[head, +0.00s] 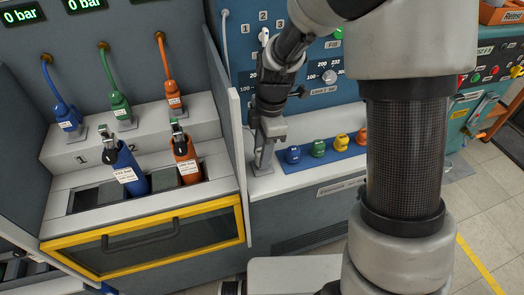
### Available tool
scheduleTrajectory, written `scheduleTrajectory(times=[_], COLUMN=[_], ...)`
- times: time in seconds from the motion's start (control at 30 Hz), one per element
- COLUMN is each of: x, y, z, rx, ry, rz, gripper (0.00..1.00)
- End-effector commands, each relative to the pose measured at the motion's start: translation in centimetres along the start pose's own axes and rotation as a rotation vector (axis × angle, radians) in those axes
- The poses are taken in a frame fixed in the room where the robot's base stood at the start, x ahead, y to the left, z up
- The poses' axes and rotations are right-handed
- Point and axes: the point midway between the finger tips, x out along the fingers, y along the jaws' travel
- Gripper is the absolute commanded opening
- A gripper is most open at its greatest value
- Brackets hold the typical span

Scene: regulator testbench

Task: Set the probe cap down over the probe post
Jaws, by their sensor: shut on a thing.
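My gripper (270,135) points down at the left end of the ledge under the blue panel. It is shut on a small grey piece, most likely the probe cap, which the fingers largely hide. Directly below is a slim grey upright on a light base plate (262,169), seemingly the probe post. The held piece and the upright overlap in this view, so I cannot tell whether they touch or how well they line up.
A blue strip (326,152) with blue, green, yellow and orange pieces lies right of my gripper. A grey partition (238,130) stands close on the left. Beyond it, blue (127,168) and orange (186,158) cylinders stand in a bay.

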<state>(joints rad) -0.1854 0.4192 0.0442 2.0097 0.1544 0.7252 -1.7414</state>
Motion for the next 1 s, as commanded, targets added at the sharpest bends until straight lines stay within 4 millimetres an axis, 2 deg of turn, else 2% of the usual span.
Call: scheduleTrajectory(times=[0.07, 0.1, 0.2, 0.23, 0.5, 0.63, 0.77, 1.0], x=[0.2, 0.1, 0.1, 0.1, 0.1, -0.9, -3.4, -9.4], y=[0.0, 0.0, 0.0, 0.0, 0.0, 0.0, 0.1, 0.1], z=[0.0, 0.0, 0.0, 0.0, 0.0, 0.0, 0.0, 0.0], rx=[0.000, 0.000, 0.000, 0.000, 0.000, 0.000, 0.000, 0.001], ry=[0.000, 0.000, 0.000, 0.000, 0.000, 0.001, 0.000, -0.001], rz=[0.000, 0.000, 0.000, 0.000, 0.000, 0.001, 0.005, 0.006], gripper=[0.08, 0.34, 0.51, 0.53, 0.53, 0.53, 0.53, 0.53])
